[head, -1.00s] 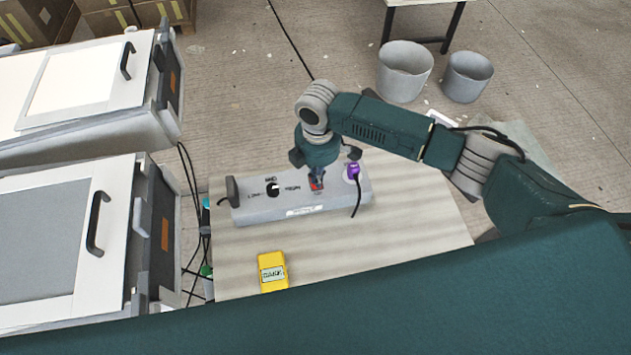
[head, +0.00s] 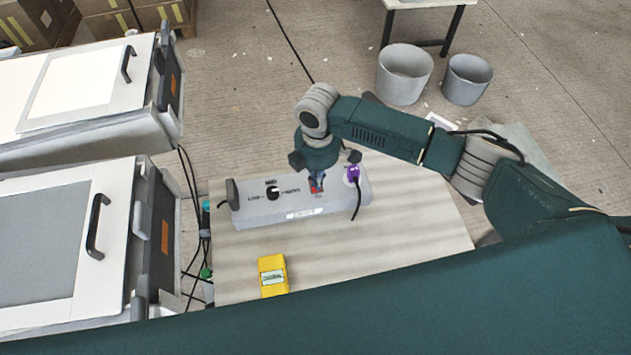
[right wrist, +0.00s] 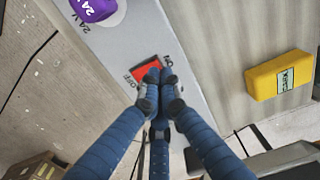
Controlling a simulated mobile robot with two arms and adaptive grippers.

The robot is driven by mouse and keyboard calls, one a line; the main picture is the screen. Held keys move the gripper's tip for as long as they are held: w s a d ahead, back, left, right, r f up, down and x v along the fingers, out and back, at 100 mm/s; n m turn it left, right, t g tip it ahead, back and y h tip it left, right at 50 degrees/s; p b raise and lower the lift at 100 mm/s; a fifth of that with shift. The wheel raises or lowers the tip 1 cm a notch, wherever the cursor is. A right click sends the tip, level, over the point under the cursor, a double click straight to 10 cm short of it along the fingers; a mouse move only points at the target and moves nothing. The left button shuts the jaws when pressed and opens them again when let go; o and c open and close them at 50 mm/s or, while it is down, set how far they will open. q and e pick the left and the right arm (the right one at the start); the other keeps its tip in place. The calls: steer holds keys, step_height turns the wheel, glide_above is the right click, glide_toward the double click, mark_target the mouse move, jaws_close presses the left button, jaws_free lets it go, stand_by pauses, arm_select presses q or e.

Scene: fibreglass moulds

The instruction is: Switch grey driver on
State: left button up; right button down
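The grey driver (head: 255,210) is a long box lying on the table. It has a black dial (head: 273,193), a purple plug (head: 353,173) at its right end and a red rocker switch (head: 318,191). In the right wrist view the red switch (right wrist: 146,68) sits between the labels OFF and ON. My right gripper (head: 316,187) points down at the switch; its blue fingertips (right wrist: 156,76) are together, with nothing seen between them. They cover the part of the switch towards ON. I cannot tell whether they press it or which way it is tipped. My left gripper is out of view.
A yellow device (head: 272,275) lies on the table (head: 400,230) in front of the driver. Two white-topped units with black handles (head: 97,225) stand at the left, with cables beside them. Two grey buckets (head: 405,75) stand on the floor behind. The table's right side is clear.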

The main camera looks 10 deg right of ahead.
steer(key=shift+f+b, duration=0.55)
steer(key=shift+f, duration=0.55)
stand_by(0.8)
steer(key=shift+r, duration=0.1)
step_height(320, 180, up, 7)
steer(key=p, duration=0.7)
steer(key=shift+p, duration=0.3)
steer(key=shift+s, duration=0.1)
